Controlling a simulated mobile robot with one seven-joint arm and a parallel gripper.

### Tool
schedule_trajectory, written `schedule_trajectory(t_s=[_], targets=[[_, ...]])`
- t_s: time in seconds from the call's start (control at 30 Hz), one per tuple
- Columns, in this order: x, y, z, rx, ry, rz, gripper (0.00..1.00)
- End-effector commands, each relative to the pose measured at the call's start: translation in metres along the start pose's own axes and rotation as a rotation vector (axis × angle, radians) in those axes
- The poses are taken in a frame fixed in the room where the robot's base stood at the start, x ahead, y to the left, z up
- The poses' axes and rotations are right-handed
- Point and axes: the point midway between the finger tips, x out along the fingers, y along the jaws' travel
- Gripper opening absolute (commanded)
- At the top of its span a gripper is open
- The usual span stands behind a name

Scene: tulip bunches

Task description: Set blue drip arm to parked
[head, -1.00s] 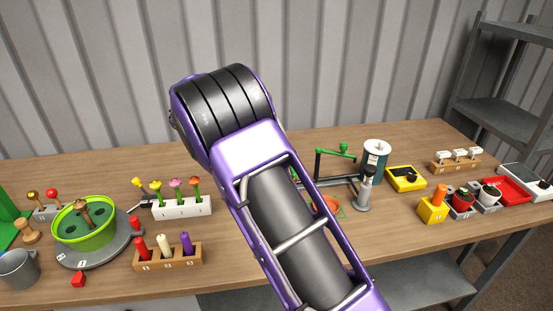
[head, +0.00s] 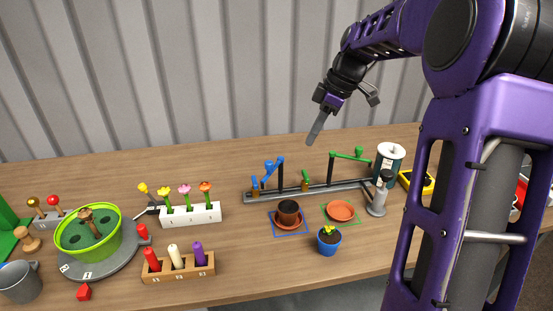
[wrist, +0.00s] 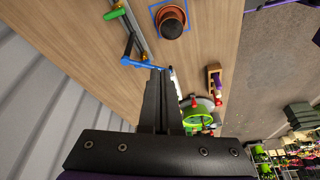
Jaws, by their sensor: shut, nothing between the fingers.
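The blue drip arm (head: 273,164) sits on a dark post at the left part of a grey rail (head: 318,191). It points left and toward the front, near a short brown peg with a blue top (head: 255,183). In the wrist view the blue arm (wrist: 133,63) lies just ahead of the fingertips, its end partly hidden by them. My gripper (head: 316,131) is shut and empty, pointing down, above and to the right of the blue arm. It also shows in the wrist view (wrist: 160,72). A green drip arm (head: 350,155) stands farther right on the rail.
A brown pot (head: 288,209) on a saucer stands in a blue square before the rail. An empty saucer (head: 340,210) lies in a green square. A blue pot (head: 328,243) stands in front. A flower rack (head: 192,216) is to the left.

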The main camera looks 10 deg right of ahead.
Motion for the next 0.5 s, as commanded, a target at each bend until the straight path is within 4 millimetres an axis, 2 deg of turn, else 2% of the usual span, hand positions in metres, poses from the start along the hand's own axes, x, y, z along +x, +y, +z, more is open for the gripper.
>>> schedule_trajectory(t_s=[0.1,0.23,0.37,0.5], targets=[[-0.005,0.001,0.001,0.005,0.022,0.016,0.0],[0.005,0.001,0.001,0.004,0.025,0.015,0.0],[0.027,0.001,0.001,0.004,0.025,0.013,0.0],[0.059,0.001,0.0,0.003,0.024,0.012,0.0]])
